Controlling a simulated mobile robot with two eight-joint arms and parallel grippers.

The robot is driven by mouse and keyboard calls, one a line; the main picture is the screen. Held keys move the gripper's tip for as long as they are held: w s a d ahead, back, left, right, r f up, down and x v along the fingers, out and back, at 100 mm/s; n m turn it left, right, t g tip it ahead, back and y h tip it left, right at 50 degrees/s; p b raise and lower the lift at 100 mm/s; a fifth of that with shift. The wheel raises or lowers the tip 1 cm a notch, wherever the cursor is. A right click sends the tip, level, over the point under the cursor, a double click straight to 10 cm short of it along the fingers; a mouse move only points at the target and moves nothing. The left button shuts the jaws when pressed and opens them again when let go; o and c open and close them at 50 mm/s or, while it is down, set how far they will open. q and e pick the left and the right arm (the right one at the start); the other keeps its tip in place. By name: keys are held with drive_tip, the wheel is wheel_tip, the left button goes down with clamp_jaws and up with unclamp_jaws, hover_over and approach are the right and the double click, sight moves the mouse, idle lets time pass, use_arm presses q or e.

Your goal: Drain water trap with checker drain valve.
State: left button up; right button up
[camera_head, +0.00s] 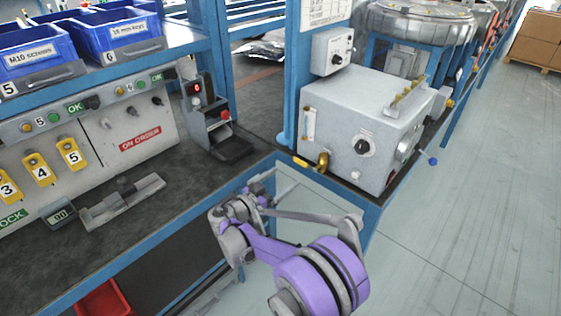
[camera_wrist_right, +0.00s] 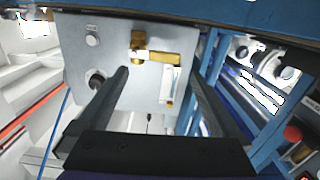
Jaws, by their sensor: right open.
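The checker is a light grey box (camera_head: 365,125) on the bench corner. Its drain valve (camera_head: 322,160) is a small brass fitting with a yellow lever at the lower left of the front face. A clear upright gauge tube (camera_head: 309,125), perhaps the water trap, sits above it. In the right wrist view the box appears upside down, with the brass valve (camera_wrist_right: 138,47) and its lever sticking out sideways, and the tube (camera_wrist_right: 169,86) beside it. My right gripper (camera_head: 264,187) is open and empty, below and left of the valve, apart from it. The left gripper is out of view.
A black knob (camera_head: 363,147) is on the box front. A small device with a red display (camera_head: 204,110) stands on the bench to the left. The blue bench frame (camera_head: 370,222) edges the corner. Open floor (camera_head: 480,190) lies to the right.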

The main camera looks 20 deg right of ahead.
sight(300, 162)
drive_tip(key=x, duration=0.7)
drive_tip(key=b+x, duration=0.1)
drive_tip(key=x, duration=0.2)
drive_tip(key=shift+w+d+r, duration=0.1)
drive_tip(key=shift+w+r, duration=0.05)
drive_tip(key=shift+w, duration=0.4)
clamp_jaws()
